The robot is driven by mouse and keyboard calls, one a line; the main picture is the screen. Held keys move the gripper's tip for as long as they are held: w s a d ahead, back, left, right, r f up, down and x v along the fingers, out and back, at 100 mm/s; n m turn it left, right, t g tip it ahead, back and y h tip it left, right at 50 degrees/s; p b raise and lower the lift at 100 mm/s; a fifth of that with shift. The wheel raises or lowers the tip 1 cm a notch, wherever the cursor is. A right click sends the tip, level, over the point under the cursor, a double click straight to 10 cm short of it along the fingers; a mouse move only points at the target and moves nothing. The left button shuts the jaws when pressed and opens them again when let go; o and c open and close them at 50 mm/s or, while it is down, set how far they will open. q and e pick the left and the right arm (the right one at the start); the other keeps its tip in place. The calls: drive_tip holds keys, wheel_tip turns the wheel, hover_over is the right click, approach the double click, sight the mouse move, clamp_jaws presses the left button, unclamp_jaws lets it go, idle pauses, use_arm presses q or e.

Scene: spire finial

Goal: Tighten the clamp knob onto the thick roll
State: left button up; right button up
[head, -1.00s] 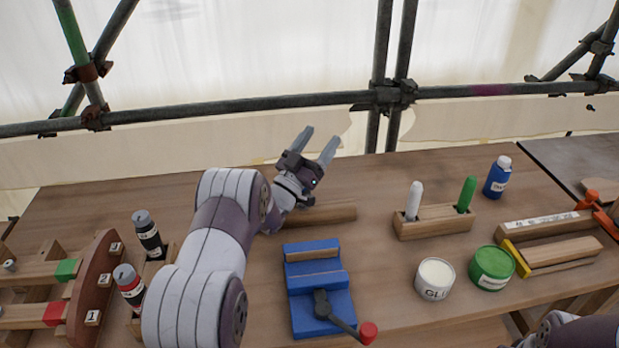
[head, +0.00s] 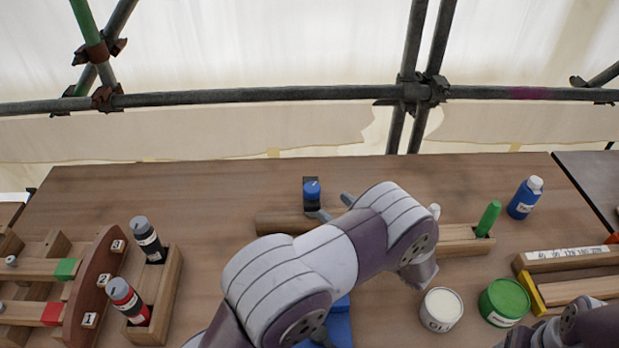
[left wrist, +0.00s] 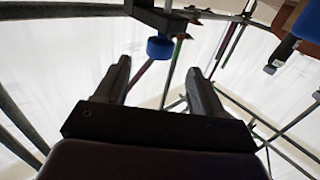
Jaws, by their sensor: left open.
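The clamp shows in the head view as a dark bracket (head: 311,207) at the middle of the bench, with a blue knob (head: 312,188) on top. A wooden piece (head: 283,223), perhaps the thick roll, lies beside it, partly hidden by my left arm. My left gripper (head: 333,206) is mostly hidden behind that arm, with grey fingertips just right of the clamp. In the left wrist view the gripper (left wrist: 157,66) is open and empty. The blue knob (left wrist: 159,48) appears between the fingertip directions, seemingly beyond them, with the dark clamp frame (left wrist: 152,15) above.
A blue vise (head: 338,325) is largely covered by my left arm. A glue pot (head: 441,309), a green tin (head: 504,302), a blue bottle (head: 525,197) and a pen block (head: 465,240) stand to the right. The back left bench (head: 180,200) is clear.

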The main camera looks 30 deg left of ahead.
sight(306, 184)
use_arm(q)
drive_tip(key=p+x, duration=0.1)
drive_tip(key=x, duration=1)
drive_tip(key=shift+p, duration=0.35)
drive_tip(key=c, duration=1)
drive_tip(key=shift+r+m+t+p, duration=0.25)
drive_tip(key=shift+m+t+p, duration=0.25)
drive_tip(key=shift+t, duration=0.1)
drive_tip(key=shift+o, duration=0.2)
drive_tip(key=shift+w+d+m+t+h+p, duration=0.1)
drive_tip(key=shift+m+t+h+p, duration=0.25)
drive_tip(key=shift+m+t+h, duration=0.5)
drive_tip(key=shift+w+d+f+m+t+h, duration=0.15)
drive_tip(key=shift+m+t+h, duration=0.4)
drive_tip(key=shift+t, duration=0.4)
drive_tip(key=shift+w+f+m+t+h, duration=0.15)
drive_tip(key=shift+m+t+h, duration=0.3)
drive_tip(key=shift+t, duration=0.45)
